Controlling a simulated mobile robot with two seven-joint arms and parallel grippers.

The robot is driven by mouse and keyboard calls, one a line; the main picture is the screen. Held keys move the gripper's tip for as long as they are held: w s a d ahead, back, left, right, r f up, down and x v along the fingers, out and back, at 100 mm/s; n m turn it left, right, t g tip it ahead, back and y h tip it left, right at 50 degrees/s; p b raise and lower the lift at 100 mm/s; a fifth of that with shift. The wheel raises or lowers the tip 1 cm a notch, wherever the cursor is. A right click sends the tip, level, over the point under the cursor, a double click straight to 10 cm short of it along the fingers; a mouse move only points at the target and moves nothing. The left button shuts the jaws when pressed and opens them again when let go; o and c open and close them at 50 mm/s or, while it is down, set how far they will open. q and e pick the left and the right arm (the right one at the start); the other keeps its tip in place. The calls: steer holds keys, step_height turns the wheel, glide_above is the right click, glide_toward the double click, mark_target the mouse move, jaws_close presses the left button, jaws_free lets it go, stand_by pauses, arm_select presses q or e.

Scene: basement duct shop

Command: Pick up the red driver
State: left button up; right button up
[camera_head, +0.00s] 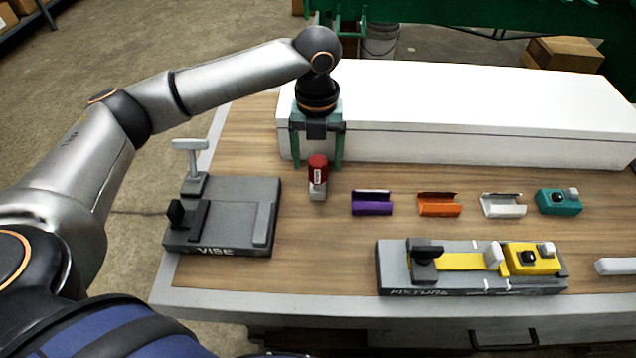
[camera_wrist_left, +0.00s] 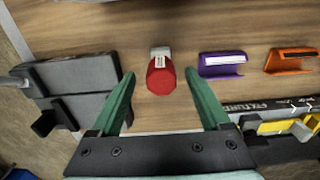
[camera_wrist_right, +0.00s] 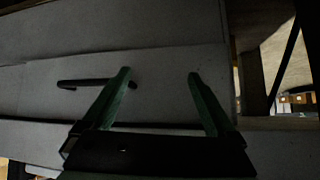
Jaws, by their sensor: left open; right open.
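The red driver (camera_head: 318,170) stands upright on the wooden table, with a red top and a pale grey lower part. My left gripper (camera_head: 318,163) points down over it with green fingers apart, one on each side. In the left wrist view the red driver (camera_wrist_left: 161,76) lies between the open fingertips (camera_wrist_left: 158,78), with a visible gap to each finger. My right gripper (camera_wrist_right: 158,73) shows only in the right wrist view. It is open and empty, in front of a grey panel with a dark handle (camera_wrist_right: 97,84).
A grey vise (camera_head: 225,215) stands left of the driver. Purple (camera_head: 371,203), orange (camera_head: 439,205) and white (camera_head: 503,206) channel pieces and a teal block (camera_head: 559,202) lie to the right. A fixture (camera_head: 470,286) is at the front. A long white box (camera_head: 450,115) stands behind.

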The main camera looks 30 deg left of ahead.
mark_target(318, 187)
arm_select(q)
step_height(318, 187, down, 8)
steer(key=shift+d+r+b, duration=0.1)
steer(key=shift+r+b, duration=0.05)
steer(key=shift+b, duration=0.15)
jaws_close()
stand_by(0.7)
